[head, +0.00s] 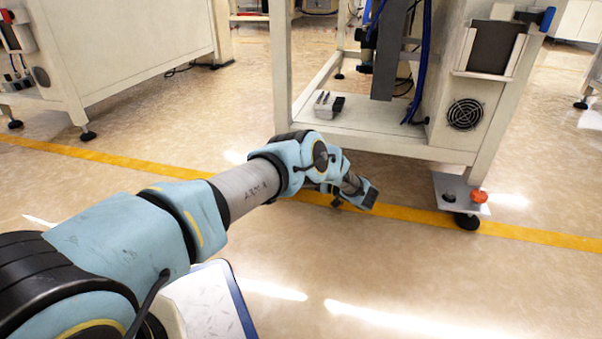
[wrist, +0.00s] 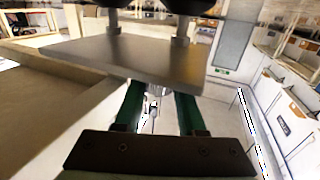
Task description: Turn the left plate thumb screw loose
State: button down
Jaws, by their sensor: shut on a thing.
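My gripper (wrist: 157,95) shows in the wrist view as two green fingers rising from a dark bar. They are closed about a small shiny metal piece, which looks like the thumb screw (wrist: 154,90). A grey metal plate (wrist: 135,58) lies just beyond the fingertips and hides part of their ends and of the screw. Two metal posts stand on the plate, with dark round parts above them. In the head view my gripper (head: 362,196) is small and dark at the arm's end, low before the machine frame; its grip cannot be made out there.
A pale beam (wrist: 50,95) runs close at the left in the wrist view. In the head view, the machine's lower shelf (head: 385,133) is behind my gripper. A small foot panel (head: 450,183) with black and red knobs is to the right. Open floor lies in front.

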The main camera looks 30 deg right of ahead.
jog(key=shift+n+y, duration=0.3)
jog(key=shift+y, duration=0.1)
jog(key=c, duration=0.5)
grip_release()
jog(key=p+v, duration=0.1)
jog(key=v, duration=0.9)
jog(key=shift+s+d+r, duration=0.15)
jog(key=shift+s+d, duration=0.05)
jog(key=shift+s, duration=0.1)
jog(key=shift+r, duration=0.1)
